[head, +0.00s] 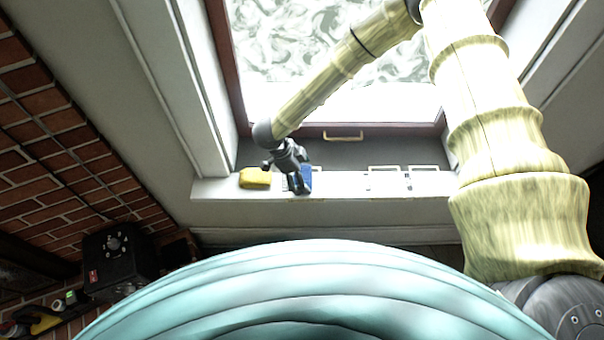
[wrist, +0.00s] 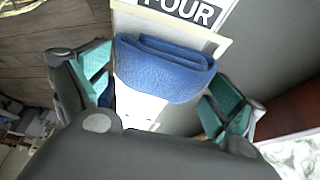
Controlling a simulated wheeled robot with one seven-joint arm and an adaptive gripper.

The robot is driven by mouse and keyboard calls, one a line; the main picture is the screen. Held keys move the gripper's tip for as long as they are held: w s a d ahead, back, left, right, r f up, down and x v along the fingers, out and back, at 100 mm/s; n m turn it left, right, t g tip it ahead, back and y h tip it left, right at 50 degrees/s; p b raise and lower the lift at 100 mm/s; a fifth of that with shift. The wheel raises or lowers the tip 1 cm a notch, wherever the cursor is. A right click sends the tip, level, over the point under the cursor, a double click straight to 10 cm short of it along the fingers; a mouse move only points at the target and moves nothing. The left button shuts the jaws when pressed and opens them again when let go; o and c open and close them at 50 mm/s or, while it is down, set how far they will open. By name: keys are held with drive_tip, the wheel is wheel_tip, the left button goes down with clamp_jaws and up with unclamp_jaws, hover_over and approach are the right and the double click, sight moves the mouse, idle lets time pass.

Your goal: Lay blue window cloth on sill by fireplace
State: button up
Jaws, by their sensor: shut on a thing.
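The blue window cloth is a folded blue pad (wrist: 165,70) between the teal-padded fingers of my gripper (wrist: 160,92) in the wrist view. My gripper is shut on it, with a finger at each side. In the head view my gripper (head: 298,182) is low over the pale window sill (head: 340,213), and the blue cloth (head: 306,176) shows beside its fingers. Behind the cloth in the wrist view is a white card reading "FOUR" (wrist: 190,12). I cannot tell whether the cloth touches the sill.
A yellow sponge-like block (head: 255,178) lies on the sill just left of my gripper. Pale rectangular frames (head: 384,178) mark the sill to the right. The window (head: 330,50) rises behind. A brick fireplace wall (head: 60,130) and a black box (head: 115,250) are at left.

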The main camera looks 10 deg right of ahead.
drive_tip(key=shift+f, duration=0.4)
drive_tip(key=o, duration=0.6)
drive_tip(key=shift+c, duration=0.2)
drive_tip(key=shift+r, duration=0.1)
drive_tip(key=v, duration=1.1)
drive_tip(key=shift+a+r, duration=0.2)
drive_tip(key=shift+r, duration=0.15)
